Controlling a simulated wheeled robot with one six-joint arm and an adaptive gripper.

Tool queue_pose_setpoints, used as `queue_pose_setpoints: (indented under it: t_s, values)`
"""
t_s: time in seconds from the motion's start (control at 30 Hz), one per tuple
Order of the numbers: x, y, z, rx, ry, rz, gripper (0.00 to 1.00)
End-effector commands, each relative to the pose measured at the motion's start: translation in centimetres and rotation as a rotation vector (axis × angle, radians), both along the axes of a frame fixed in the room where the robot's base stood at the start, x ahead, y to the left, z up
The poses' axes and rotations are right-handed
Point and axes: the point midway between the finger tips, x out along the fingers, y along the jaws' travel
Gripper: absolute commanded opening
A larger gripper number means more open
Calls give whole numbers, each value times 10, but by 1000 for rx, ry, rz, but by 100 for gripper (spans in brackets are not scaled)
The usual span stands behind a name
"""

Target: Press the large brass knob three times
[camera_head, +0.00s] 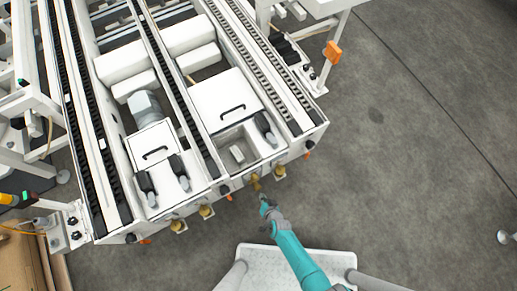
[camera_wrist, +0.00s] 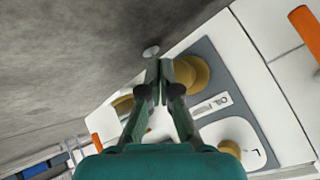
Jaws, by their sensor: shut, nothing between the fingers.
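A large round brass knob (camera_wrist: 196,76) stands out from a grey panel plate (camera_wrist: 222,92) in the wrist view, just right of my fingertips and partly behind them. In the head view a brass knob (camera_head: 255,183) shows on the front edge of the white machine, just beyond my gripper (camera_head: 264,199). My gripper (camera_wrist: 160,68) is shut and empty, its fingers together and pointing towards the panel. I cannot tell whether the fingertips touch the large knob. Part of the knob's left side is hidden by a finger.
Other brass parts show on the panel: one lower right (camera_wrist: 230,148) and one left (camera_wrist: 123,105). More brass parts (camera_head: 206,211) line the machine's front edge (camera_head: 225,187). An orange part (camera_wrist: 306,30) sticks out at the right.

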Motion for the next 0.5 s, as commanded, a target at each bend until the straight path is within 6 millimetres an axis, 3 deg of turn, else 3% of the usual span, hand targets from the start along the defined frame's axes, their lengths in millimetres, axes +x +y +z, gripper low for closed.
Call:
queue_pose_setpoints:
  t_s: [0.5]
  values:
    - [-35,-24,0,-1,1,0,0]
